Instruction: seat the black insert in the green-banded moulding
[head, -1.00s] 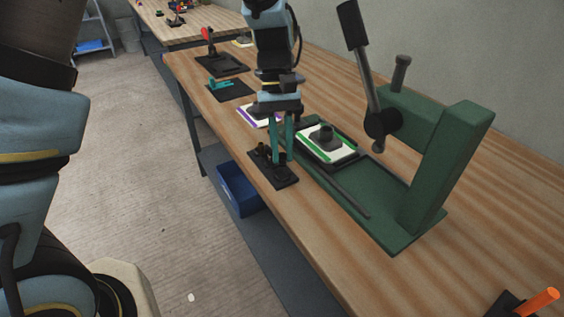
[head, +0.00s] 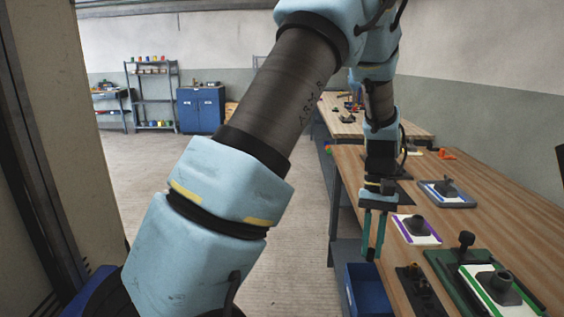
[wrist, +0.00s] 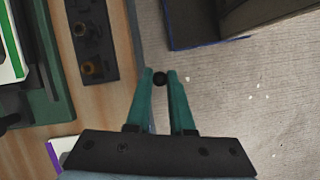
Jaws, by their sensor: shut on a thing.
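My gripper (head: 373,254) hangs off the table's front edge, above the floor and near the blue bin. In the wrist view its teal fingers (wrist: 160,77) are shut on a small round black piece, the black insert (wrist: 159,80), seen end-on. The green-banded moulding (head: 480,291) is white with a green edge and a black raised centre. It lies on the green press base, to the right of my gripper. Part of it shows at the left edge of the wrist view (wrist: 8,58).
A black holder (head: 404,280) with brass-coloured fittings lies near the table edge. A purple-banded moulding (head: 430,239) and a blue-edged one (head: 462,203) lie farther back. A blue bin (head: 368,290) stands below the table edge. The green press base (head: 442,266) has a dark knob.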

